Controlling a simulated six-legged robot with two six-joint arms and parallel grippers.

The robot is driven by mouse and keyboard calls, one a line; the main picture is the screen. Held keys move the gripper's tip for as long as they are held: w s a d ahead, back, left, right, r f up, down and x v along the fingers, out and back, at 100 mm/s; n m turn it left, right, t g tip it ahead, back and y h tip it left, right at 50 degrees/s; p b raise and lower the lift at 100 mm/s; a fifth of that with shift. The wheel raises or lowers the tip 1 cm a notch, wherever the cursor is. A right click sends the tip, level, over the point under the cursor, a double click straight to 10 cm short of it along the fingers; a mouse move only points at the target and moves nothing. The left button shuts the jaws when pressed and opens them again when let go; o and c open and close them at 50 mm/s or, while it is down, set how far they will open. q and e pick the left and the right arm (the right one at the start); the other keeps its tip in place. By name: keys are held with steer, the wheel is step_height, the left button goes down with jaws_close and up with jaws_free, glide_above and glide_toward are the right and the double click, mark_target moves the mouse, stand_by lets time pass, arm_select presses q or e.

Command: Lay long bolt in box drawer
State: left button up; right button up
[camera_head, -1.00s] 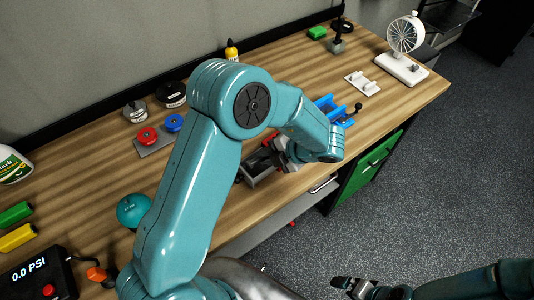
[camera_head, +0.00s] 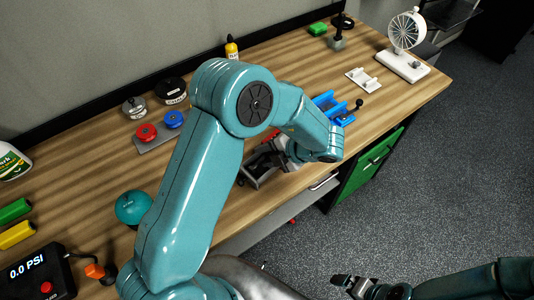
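My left arm reaches across the wooden bench, and its gripper (camera_head: 268,160) is at a small dark grey box (camera_head: 262,178) near the bench's front edge. The arm's wrist hides much of the box and the gripper, so I cannot tell whether the fingers are open or hold something. I cannot make out the long bolt, and I cannot see clearly whether a drawer of the box stands open. My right gripper (camera_head: 345,282) is low at the bottom right, over the floor and off the bench; its fingers are too dark to judge.
A blue holder (camera_head: 335,107) with a black-knobbed lever stands right of the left wrist. A teal ball (camera_head: 132,208), a base with red and blue knobs (camera_head: 160,134) and a pressure gauge (camera_head: 37,275) are left.

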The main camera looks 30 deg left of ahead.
arm_select(q)
steer(key=shift+f, duration=0.1)
steer(key=c, duration=0.4)
steer(key=shift+o, duration=0.2)
step_height(320, 180, up, 8)
steer(key=p, duration=0.7)
steer(key=shift+d, duration=0.1)
